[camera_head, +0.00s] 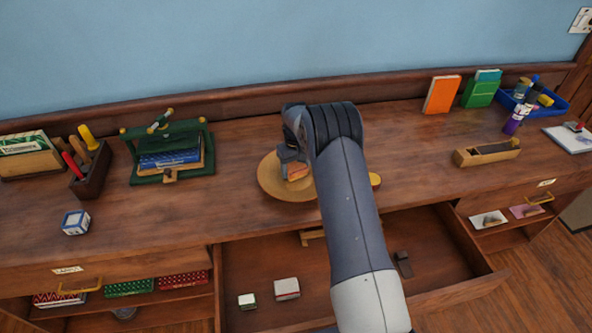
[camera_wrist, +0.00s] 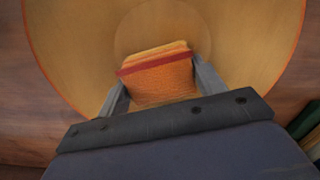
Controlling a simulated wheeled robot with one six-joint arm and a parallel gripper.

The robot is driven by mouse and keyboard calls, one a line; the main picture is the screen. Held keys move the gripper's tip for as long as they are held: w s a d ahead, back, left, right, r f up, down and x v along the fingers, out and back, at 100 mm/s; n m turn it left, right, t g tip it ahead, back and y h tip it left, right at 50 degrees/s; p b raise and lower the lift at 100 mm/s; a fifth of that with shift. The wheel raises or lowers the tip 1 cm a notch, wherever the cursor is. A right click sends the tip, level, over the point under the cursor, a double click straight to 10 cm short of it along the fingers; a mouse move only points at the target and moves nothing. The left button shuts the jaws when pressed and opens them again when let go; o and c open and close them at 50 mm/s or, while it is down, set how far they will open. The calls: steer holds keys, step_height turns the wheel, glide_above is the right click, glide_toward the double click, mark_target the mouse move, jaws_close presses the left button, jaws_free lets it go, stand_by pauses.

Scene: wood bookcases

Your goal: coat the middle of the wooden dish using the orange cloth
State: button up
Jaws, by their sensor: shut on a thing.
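The round wooden dish (camera_head: 269,184) lies on the desk top near the middle, partly hidden by my arm. It fills much of the wrist view (camera_wrist: 246,39), with a fainter circle marking its middle. The folded orange cloth (camera_head: 296,171) has a red stripe. My gripper (camera_wrist: 160,82) is shut on the cloth, with one finger on each side of it. In the wrist view the cloth (camera_wrist: 163,84) overlaps the near part of the dish's middle circle. I cannot tell whether the cloth touches the dish.
An open drawer (camera_head: 262,262) with small boxes juts out below the desk top. A green book press (camera_head: 170,165) and a tool holder (camera_head: 92,172) stand left. A wooden plane (camera_head: 486,152) and a blue tray (camera_head: 553,106) are right. Bare desk lies between.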

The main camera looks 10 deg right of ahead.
mark_target(296, 182)
steer(key=shift+s+f+b, duration=0.1)
steer(key=shift+s+b, duration=0.35)
steer(key=shift+s, duration=1.35)
steer(key=shift+a+f, duration=0.15)
steer(key=shift+a, duration=0.15)
steer(key=shift+w+b, duration=0.35)
steer(key=shift+w, duration=1.45)
steer(key=shift+s+r, duration=0.1)
steer(key=shift+r, duration=0.1)
steer(key=shift+s+b, duration=0.5)
steer(key=shift+s, duration=1.2)
steer(key=shift+r, duration=0.1)
steer(key=shift+r+p, duration=1.6)
steer(key=shift+r, duration=1.3)
